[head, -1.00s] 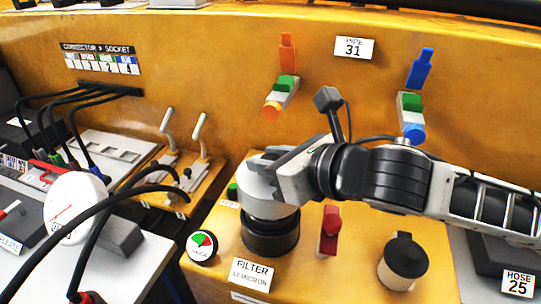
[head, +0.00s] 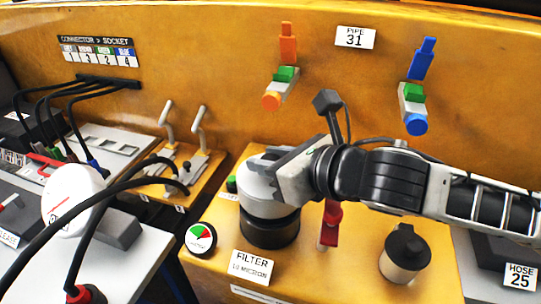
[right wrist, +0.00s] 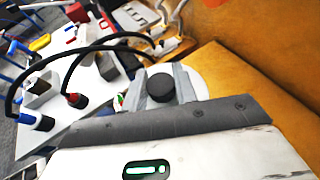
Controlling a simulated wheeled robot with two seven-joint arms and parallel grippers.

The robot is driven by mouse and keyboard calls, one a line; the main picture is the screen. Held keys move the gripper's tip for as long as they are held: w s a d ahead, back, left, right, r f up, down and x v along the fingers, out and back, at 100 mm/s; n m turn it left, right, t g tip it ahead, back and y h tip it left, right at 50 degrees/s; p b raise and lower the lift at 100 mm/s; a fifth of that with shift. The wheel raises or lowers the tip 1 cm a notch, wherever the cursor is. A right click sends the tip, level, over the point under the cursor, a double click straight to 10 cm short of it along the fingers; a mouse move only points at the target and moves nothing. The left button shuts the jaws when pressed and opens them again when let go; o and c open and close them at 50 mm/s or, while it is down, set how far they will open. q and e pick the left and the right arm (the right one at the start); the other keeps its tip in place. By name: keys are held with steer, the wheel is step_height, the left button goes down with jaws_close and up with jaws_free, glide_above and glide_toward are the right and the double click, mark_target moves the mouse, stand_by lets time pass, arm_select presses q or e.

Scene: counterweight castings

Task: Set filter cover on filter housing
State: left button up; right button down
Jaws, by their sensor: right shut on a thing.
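The pale grey round filter cover (head: 262,203) sits directly over the black filter housing (head: 270,232) on the yellow bench, beside the FILTER label. It looks level and lined up with the housing; I cannot tell whether it is fully seated. My right gripper (head: 268,172) is shut on the cover's knob from above. In the right wrist view the black knob (right wrist: 161,88) is between the two grey fingers, with the white cover (right wrist: 201,88) beneath. The gripper hides part of the cover's top. My left gripper is not in view.
A red-handled valve (head: 330,224) and a black-topped canister (head: 405,254) stand right of the housing. A small gauge (head: 200,239) is at its left. Black cables (head: 110,190) loop across the left bench. Orange (head: 287,45) and blue (head: 421,60) fittings are on the back wall.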

steer(key=shift+f, duration=0.45)
steer(key=shift+f+b, duration=0.6)
steer(key=c, duration=1.2)
jaws_free()
steer(key=shift+o, duration=0.9)
